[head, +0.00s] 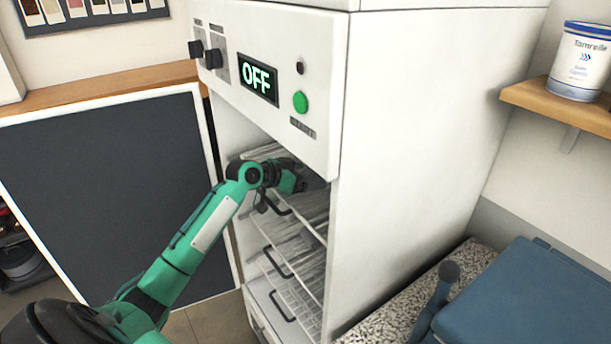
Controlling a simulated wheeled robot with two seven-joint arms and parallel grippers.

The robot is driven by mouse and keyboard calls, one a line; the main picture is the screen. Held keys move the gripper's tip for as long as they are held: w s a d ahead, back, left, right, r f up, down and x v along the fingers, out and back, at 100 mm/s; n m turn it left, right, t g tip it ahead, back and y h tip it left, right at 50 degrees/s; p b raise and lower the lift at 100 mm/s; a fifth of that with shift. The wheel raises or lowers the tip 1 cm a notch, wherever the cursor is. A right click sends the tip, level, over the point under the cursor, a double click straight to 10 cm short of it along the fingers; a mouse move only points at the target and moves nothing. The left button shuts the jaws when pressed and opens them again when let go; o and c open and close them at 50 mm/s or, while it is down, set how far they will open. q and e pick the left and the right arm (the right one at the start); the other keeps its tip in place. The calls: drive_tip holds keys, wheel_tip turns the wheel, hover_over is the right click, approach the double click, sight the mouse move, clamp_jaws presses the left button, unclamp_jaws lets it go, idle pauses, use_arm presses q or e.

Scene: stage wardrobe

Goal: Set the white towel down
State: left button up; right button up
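My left arm reaches in from the lower left, and my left gripper (300,184) is inside the open front of the white drying cabinet (420,130), at the level of its upper racks. The fingertips are in shadow and partly hidden, so I cannot tell whether they are open or shut or hold anything. I cannot clearly make out the white towel. Pale grey surfaces show on or at the wire racks (299,297) near the gripper, but I cannot tell whether any is cloth. My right gripper is not in view.
The cabinet's panel has a display (258,79) reading OFF, a green button (300,102) and dark knobs. A dark panel with a white frame (110,190) stands left. A blue padded thing (540,300) is at lower right. A tin (581,62) stands on a wooden shelf (560,108).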

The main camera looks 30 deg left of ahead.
use_arm(q)
drive_tip(key=shift+s+r, duration=0.1)
drive_tip(key=shift+s, duration=0.05)
drive_tip(key=b+v, duration=0.3)
drive_tip(key=v, duration=0.8)
drive_tip(key=shift+s+a+r, duration=0.2)
drive_tip(key=shift+s, duration=0.05)
